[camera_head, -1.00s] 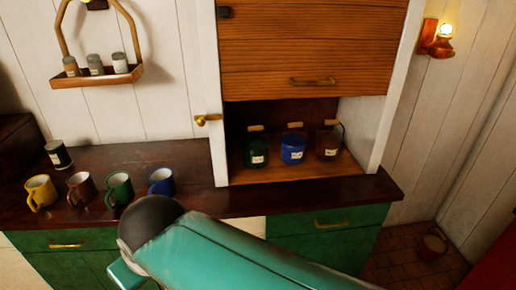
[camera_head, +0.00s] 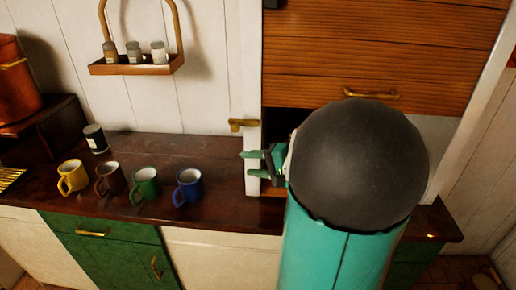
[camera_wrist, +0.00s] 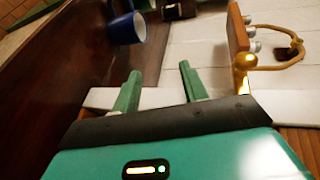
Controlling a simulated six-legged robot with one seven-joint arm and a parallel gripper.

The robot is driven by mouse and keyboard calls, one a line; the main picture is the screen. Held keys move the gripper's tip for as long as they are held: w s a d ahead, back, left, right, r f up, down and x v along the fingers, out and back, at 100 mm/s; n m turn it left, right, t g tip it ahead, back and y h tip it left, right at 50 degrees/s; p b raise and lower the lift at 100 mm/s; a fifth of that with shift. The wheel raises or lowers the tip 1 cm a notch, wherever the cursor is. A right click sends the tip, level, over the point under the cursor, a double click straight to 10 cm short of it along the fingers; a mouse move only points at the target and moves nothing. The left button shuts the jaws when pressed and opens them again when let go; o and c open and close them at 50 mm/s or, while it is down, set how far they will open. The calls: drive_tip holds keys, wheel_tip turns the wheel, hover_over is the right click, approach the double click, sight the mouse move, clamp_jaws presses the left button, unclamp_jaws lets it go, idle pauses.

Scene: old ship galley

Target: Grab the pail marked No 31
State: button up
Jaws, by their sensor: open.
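My gripper (camera_head: 254,163) is open and empty, with its green fingers pointing left in front of the white cupboard post. In the wrist view the gripper (camera_wrist: 160,68) has nothing between its fingers. The green, blue and dark brown labelled pails seen earlier in the cupboard niche (camera_head: 282,120) are now hidden behind my arm. No number 31 can be read in any view.
Yellow (camera_head: 72,177), brown (camera_head: 108,180), green (camera_head: 146,187) and blue (camera_head: 187,188) mugs stand on the dark counter (camera_head: 225,165). A shaker shelf (camera_head: 136,66) hangs on the wall. A brass latch (camera_head: 242,125) juts from the white post. A copper pot (camera_head: 18,80) stands far left.

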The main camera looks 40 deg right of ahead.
drive_tip(key=s+d+f+m+t+h, duration=0.1)
drive_tip(key=s+d+m+t+h, duration=0.2)
drive_tip(key=d, duration=0.7)
drive_tip(key=s+d+f+m+t+h, duration=0.15)
drive_tip(key=s+d+m+h, duration=0.35)
drive_tip(key=d, duration=0.5)
drive_tip(key=shift+n+g+h, duration=0.4)
drive_tip(key=shift+n+g, duration=0.05)
drive_tip(key=shift+n, duration=0.25)
drive_tip(key=x, duration=0.6)
drive_tip(key=shift+w, duration=0.4)
drive_tip(key=shift+d+x, duration=0.15)
drive_tip(key=shift+x, duration=1.4)
drive_tip(key=shift+d+x, duration=0.1)
drive_tip(key=shift+x, duration=1.5)
drive_tip(key=shift+f, duration=0.1)
clamp_jaws()
